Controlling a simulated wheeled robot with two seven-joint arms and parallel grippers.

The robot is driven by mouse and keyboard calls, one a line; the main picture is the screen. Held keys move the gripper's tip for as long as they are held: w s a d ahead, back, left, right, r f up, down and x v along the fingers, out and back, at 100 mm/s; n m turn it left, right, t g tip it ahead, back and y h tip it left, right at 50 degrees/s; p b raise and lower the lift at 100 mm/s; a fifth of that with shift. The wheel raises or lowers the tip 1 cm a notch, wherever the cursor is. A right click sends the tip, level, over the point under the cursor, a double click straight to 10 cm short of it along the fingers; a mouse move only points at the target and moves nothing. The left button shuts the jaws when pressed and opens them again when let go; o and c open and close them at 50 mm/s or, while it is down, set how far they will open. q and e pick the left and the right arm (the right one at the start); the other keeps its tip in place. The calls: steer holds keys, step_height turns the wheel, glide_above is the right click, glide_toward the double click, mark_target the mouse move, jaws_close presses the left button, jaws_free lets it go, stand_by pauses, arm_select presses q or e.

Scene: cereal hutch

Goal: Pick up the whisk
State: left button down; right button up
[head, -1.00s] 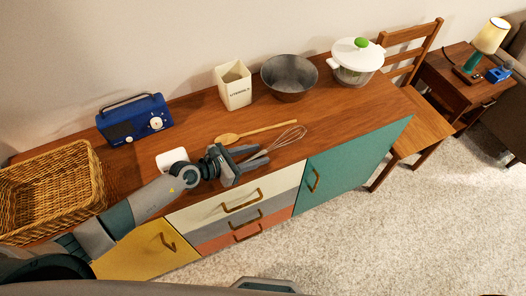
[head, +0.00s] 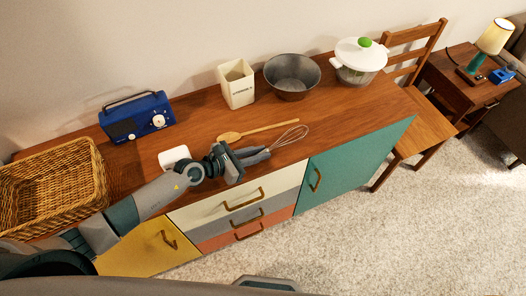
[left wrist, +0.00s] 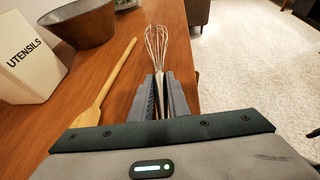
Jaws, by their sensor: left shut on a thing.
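The wire whisk (head: 290,137) lies along the front part of the hutch top, its wire loops pointing right. In the left wrist view the whisk (left wrist: 157,45) points away from me, its handle between the fingers. My left gripper (head: 264,152) is shut on the whisk's handle, low at the hutch's front edge. It also shows in the left wrist view (left wrist: 160,98). Most of the handle is hidden by the fingers. I cannot tell whether the whisk still touches the top. My right gripper is not in view.
A wooden spoon (head: 258,131) lies just behind the whisk. A utensils box (head: 238,86), a metal bowl (head: 291,76) and a salad spinner (head: 360,62) stand along the back. A blue radio (head: 136,118) and a wicker basket (head: 50,190) are on the left.

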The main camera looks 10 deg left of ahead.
arm_select(q)
steer(key=shift+r, duration=0.5)
step_height(320, 180, up, 4)
steer(key=shift+f, duration=0.2)
steer(key=s+d+r, duration=0.4)
steer(key=d+r, duration=0.2)
steer(key=d, duration=0.4)
steer(key=shift+s+d+r+b, duration=0.25)
steer(key=shift+s+d+b, duration=0.05)
steer(key=shift+s+b, duration=0.05)
